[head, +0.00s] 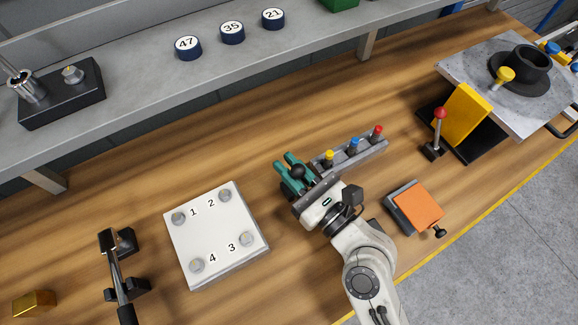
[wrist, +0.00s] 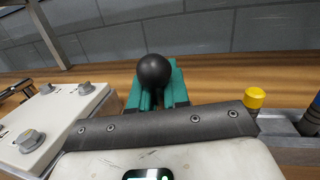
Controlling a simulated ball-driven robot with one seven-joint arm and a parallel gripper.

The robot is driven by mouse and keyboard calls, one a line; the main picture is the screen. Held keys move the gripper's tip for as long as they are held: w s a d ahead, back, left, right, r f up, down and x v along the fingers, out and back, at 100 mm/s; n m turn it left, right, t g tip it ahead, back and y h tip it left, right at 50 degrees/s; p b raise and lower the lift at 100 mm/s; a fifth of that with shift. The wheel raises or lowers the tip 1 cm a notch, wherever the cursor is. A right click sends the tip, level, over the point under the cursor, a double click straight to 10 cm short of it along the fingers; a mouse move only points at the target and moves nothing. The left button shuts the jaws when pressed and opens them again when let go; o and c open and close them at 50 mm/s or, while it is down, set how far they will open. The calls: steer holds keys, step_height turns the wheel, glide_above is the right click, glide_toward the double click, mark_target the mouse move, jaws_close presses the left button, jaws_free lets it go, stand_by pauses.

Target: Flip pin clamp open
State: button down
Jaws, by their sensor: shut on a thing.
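A black ball knob (head: 298,171) sits between the teal fingers of my gripper (head: 291,166), at the left end of a grey rail (head: 362,158). In the wrist view the knob (wrist: 154,70) shows large between the fingers, which are shut on it. The stem below the knob and whatever it joins are hidden by the fingers and the wrist, so the lever's angle cannot be told. The rail carries a yellow pin (head: 329,155), a blue pin (head: 354,143) and a red pin (head: 377,130). The yellow pin also shows in the wrist view (wrist: 254,98).
A white numbered plate (head: 215,232) lies left of my gripper. A black toggle clamp (head: 115,265) stands further left. An orange block (head: 418,205) is at the right, and a red-knobbed lever (head: 437,130) stands beside a yellow plate (head: 465,115). A grey shelf (head: 130,125) runs behind.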

steer(key=shift+w+r, duration=0.1)
steer(key=shift+r, duration=0.6)
steer(key=c, duration=1.2)
jaws_free()
steer(key=shift+f, duration=0.1)
steer(key=shift+s+d+f, duration=0.15)
steer(key=shift+s, duration=0.05)
steer(key=b+v, duration=0.3)
steer(key=v, duration=0.6)
steer(key=shift+s+d+f+b, duration=0.15)
steer(key=shift+f+b, duration=0.05)
steer(key=shift+b, duration=0.15)
steer(key=shift+s+d+r, duration=0.15)
steer(key=shift+s+d, duration=0.2)
steer(key=shift+d, duration=0.05)
